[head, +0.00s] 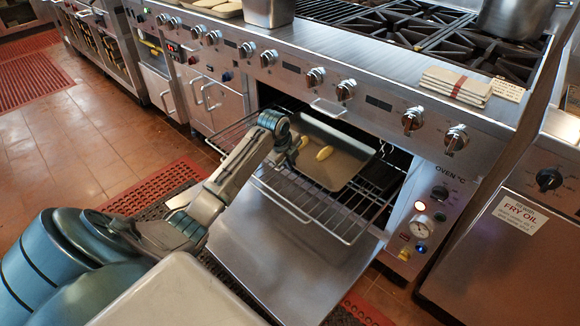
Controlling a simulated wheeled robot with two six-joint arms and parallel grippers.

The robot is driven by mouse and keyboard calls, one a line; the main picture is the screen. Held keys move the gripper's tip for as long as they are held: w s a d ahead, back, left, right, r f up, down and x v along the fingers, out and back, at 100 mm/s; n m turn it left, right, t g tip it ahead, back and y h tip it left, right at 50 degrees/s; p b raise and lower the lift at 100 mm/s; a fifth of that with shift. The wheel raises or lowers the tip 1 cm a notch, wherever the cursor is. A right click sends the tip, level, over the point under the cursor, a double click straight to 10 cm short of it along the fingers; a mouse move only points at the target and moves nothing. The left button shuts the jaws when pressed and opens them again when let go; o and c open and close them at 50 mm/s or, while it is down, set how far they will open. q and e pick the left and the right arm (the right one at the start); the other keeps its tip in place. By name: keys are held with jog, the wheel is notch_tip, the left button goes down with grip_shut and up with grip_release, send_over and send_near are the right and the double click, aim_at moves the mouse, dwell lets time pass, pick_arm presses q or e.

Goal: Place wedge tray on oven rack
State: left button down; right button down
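The wedge tray (345,175) is a grey metal pan with a few yellow wedges (324,153) in its left part. It lies over the pulled-out wire oven rack (345,228), towards the rack's back, in front of the oven opening. The oven door (290,265) is folded down below the rack. My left gripper (288,151) is at the tray's left side and overlaps its rim in the head view. Its fingers are small and partly hidden, so I cannot tell whether they grip the rim or whether the tray's underside fully touches the rack. My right gripper is out of view.
A control panel with knobs (346,90) runs above the oven opening. Folded cloths (455,87) and a pot (515,15) are on the range top. A fry oil cabinet (510,255) stands at the right.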

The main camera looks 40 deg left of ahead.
pick_arm(q)
jog(key=shift+f, duration=0.85)
jog(key=c, duration=1.9)
grip_release()
jog(key=shift+f, duration=0.1)
jog(key=shift+c, duration=0.2)
